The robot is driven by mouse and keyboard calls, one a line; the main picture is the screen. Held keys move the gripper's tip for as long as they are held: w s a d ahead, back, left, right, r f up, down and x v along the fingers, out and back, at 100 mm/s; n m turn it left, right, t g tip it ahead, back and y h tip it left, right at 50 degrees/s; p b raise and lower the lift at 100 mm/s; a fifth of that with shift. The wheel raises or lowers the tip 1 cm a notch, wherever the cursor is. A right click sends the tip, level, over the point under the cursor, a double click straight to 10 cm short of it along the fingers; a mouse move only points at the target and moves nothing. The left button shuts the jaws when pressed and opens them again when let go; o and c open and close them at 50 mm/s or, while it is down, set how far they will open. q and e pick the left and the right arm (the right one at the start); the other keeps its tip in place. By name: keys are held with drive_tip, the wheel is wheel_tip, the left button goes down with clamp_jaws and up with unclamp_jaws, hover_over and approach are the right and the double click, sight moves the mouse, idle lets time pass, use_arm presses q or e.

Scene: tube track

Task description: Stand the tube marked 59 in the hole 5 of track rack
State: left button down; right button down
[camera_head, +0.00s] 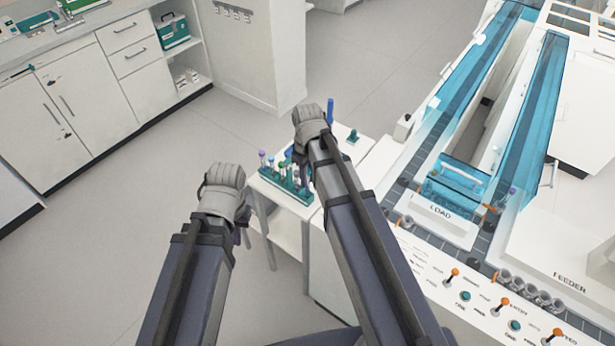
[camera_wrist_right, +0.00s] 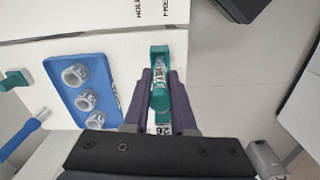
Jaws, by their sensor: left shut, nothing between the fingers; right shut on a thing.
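My right gripper (camera_wrist_right: 161,98) is shut on a tube (camera_wrist_right: 160,72) in the right wrist view. A teal piece lies between the fingers; its number is not clearly readable. A teal rack (camera_head: 296,193) with several tubes stands on the table, partly hidden by my right arm. I cannot tell hole numbers or which rack is the track rack.
A blue holder (camera_wrist_right: 77,68) with three ringed holes lies left of the right fingers in the wrist view. A blue upright piece (camera_head: 330,108) and a small teal piece (camera_head: 352,137) are at the table's back. The LOAD/FEEDER machine (camera_head: 435,270) stands right.

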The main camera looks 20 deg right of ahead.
drive_tip(key=shift+f+b, duration=0.85)
idle(0.3)
drive_tip(key=shift+f+b, duration=0.35)
drive_tip(key=shift+f, duration=0.1)
drive_tip(key=c, duration=0.7)
unclamp_jaws()
drive_tip(key=shift+o, duration=0.2)
wheel_tip(320, 180, up, 8)
drive_tip(key=p, duration=0.7)
drive_tip(key=shift+p, duration=0.4)
